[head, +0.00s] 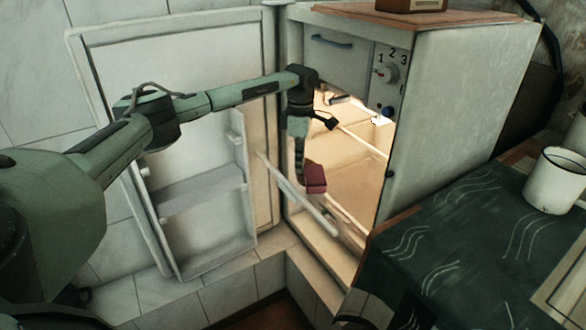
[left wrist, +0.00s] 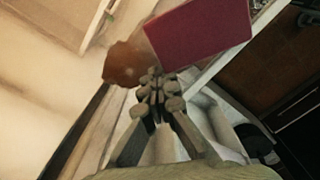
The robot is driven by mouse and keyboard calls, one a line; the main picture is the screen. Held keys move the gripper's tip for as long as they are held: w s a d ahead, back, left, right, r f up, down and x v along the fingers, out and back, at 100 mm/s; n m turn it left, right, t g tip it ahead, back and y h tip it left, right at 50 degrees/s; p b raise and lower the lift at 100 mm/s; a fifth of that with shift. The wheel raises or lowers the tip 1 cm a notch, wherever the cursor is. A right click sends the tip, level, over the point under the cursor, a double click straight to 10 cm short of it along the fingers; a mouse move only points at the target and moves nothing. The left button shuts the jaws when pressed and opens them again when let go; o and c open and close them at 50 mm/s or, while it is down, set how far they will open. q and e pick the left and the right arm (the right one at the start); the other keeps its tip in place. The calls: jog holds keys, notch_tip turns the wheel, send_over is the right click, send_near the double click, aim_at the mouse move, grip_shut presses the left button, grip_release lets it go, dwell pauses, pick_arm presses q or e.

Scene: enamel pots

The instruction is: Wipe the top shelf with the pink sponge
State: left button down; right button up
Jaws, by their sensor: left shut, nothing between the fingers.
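The pink sponge (head: 316,178), a dark pink block, shows at the fridge opening in the head view, right beside my left gripper (head: 301,170). In the left wrist view the sponge (left wrist: 200,34) lies just beyond the fingertips (left wrist: 156,88). The fingers are shut with nothing between them. I cannot tell whether they touch the sponge or what the sponge rests on. The lit fridge interior (head: 350,172) has pale shelf edges; my arm hides part of its upper area. My right gripper is not in view.
The fridge door (head: 180,120) stands open at left, with door racks. A brown lump (left wrist: 124,62) lies by the fingertips in the left wrist view. At right, a table with a dark patterned cloth (head: 450,230) holds a white enamel mug (head: 553,182).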

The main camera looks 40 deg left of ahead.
pick_arm(q)
jog(key=shift+w+d+f+b, duration=0.1)
jog(key=shift+w+d+b, duration=0.2)
jog(key=shift+w, duration=0.35)
jog(key=shift+w+d+b, duration=0.25)
jog(key=shift+w, duration=0.4)
jog(key=shift+w+d+f+b, duration=0.1)
jog(key=shift+w+d+b, duration=0.2)
jog(key=shift+w, duration=0.35)
